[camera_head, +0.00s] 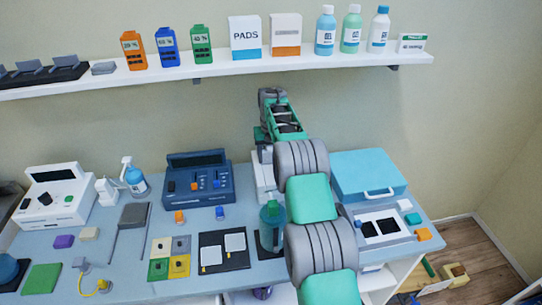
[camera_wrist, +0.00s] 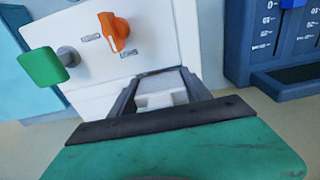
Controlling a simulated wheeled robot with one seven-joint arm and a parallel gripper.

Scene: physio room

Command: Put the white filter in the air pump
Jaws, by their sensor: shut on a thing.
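The air pump is a white box (camera_head: 262,181) on the bench, mostly hidden behind my arm in the head view. In the wrist view its white face (camera_wrist: 152,45) shows an orange knob (camera_wrist: 115,31) and a green knob-like part (camera_wrist: 43,66). My gripper (camera_wrist: 160,97) is shut on the white filter (camera_wrist: 157,101), which shows between the fingers at the pump's edge. I cannot tell whether the filter is seated or only held against the pump. In the head view my fingertips and the filter are hidden by my arm.
A dark blue slider unit (camera_head: 198,180) stands close to the pump on the left; it also shows in the wrist view (camera_wrist: 280,45). A light blue case (camera_head: 368,175) stands to the right. A green bottle (camera_head: 271,225) stands in front. A shelf (camera_head: 225,69) runs above.

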